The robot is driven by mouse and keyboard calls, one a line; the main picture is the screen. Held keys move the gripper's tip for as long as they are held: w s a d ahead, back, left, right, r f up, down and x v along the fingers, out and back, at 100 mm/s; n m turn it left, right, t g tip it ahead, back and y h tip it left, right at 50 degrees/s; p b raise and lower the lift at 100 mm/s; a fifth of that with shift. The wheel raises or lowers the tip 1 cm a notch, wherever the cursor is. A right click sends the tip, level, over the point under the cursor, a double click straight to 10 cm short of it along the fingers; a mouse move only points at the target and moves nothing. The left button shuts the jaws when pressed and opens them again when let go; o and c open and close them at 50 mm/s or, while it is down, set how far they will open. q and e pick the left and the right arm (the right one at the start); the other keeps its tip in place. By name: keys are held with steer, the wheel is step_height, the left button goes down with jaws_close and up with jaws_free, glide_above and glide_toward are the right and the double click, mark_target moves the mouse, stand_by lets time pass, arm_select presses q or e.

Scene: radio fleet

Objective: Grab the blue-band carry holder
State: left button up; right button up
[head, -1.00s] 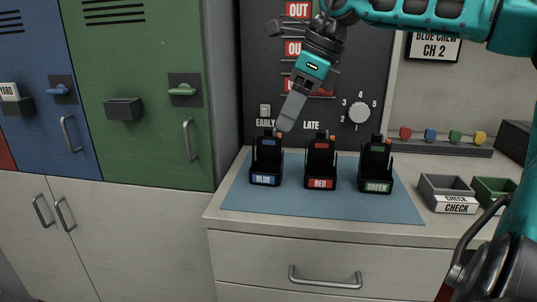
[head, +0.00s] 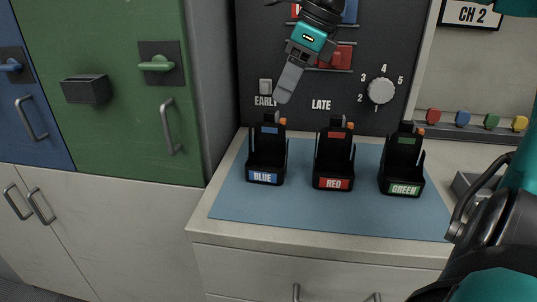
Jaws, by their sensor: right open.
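The blue-band carry holder (head: 265,172) is a black holder with a blue BLUE label. It stands upright at the left of the blue mat (head: 236,206), with a black radio (head: 268,138) with a blue band in it. My right gripper (head: 284,92) comes down from the top, above and slightly right of that radio, apart from it in the picture. The gripper is open and empty; its fingers overlap in this view. My left gripper is not in view.
The red holder (head: 333,183) and the green holder (head: 402,188) stand to the right on the same mat. Behind is a dark panel with a dial (head: 380,90). A green locker (head: 110,120) is at the left. The front of the mat is clear.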

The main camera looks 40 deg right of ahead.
mark_target(271, 127)
steer(key=x, duration=0.4)
steer(key=shift+f, duration=0.35)
steer(key=b+x, duration=0.1)
steer(key=x, duration=0.3)
steer(key=shift+s+d+f, duration=0.15)
steer(key=shift+f, duration=0.1)
steer(key=shift+w+f, duration=0.2)
steer(key=shift+f, duration=0.2)
jaws_close()
